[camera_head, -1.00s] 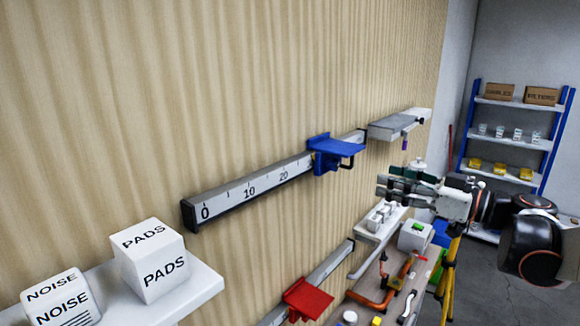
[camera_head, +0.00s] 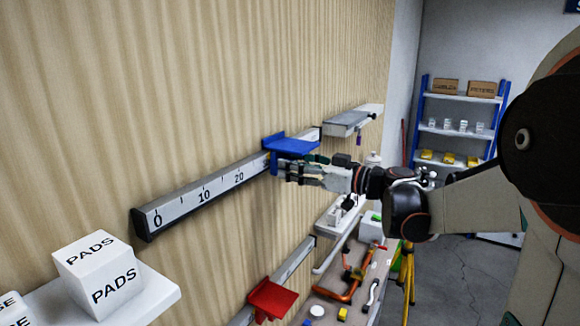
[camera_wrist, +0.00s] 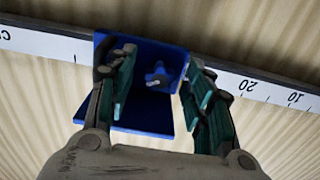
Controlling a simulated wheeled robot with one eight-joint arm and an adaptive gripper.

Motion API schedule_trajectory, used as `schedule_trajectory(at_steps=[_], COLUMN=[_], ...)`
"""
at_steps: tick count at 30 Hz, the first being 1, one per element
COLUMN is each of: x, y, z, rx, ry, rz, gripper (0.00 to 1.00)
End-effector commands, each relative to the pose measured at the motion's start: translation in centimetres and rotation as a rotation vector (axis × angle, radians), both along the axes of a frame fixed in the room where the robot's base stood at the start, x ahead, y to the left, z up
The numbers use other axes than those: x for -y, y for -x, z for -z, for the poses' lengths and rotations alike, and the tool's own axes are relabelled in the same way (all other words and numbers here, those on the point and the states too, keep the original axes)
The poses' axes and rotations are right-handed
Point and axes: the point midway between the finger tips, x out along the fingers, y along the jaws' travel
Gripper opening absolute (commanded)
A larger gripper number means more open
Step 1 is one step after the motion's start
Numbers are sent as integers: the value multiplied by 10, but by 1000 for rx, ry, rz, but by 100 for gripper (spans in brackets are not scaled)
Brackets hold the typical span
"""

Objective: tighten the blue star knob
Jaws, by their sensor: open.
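The blue star knob (camera_wrist: 158,75) shows in the wrist view on the underside of the blue slider bracket (camera_wrist: 140,118). The bracket also shows in the head view (camera_head: 291,146), on the white scale rail just past the 20 mark. My gripper (camera_wrist: 163,88) is open, with a green-padded finger on each side of the knob in the wrist view. The knob is seen between the fingers, and I cannot tell whether they touch it. In the head view my gripper (camera_head: 278,169) is just below the bracket, and the knob is hidden there.
The scale rail (camera_head: 208,191) runs along the wooden wall, with a grey shelf (camera_head: 345,121) beyond its far end. A red bracket (camera_head: 272,298) sits on a lower rail. Labelled white blocks (camera_head: 98,275) stand on a shelf at the lower left. A bench with tools lies below my gripper.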

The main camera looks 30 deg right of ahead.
Motion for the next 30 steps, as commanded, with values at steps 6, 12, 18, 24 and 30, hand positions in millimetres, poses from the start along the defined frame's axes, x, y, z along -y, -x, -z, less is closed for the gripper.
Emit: schedule_trajectory(at_steps=[6,12,18,24,30], x=[0,0,0,0,-1], y=[-1,0,0,0,0], z=[0,0,0,2,1], rx=[0,0,-3,-71,-138], ry=[0,0,-4,-107,-207], rz=[0,1,1,1,1], gripper=[47,11,3,3,3])
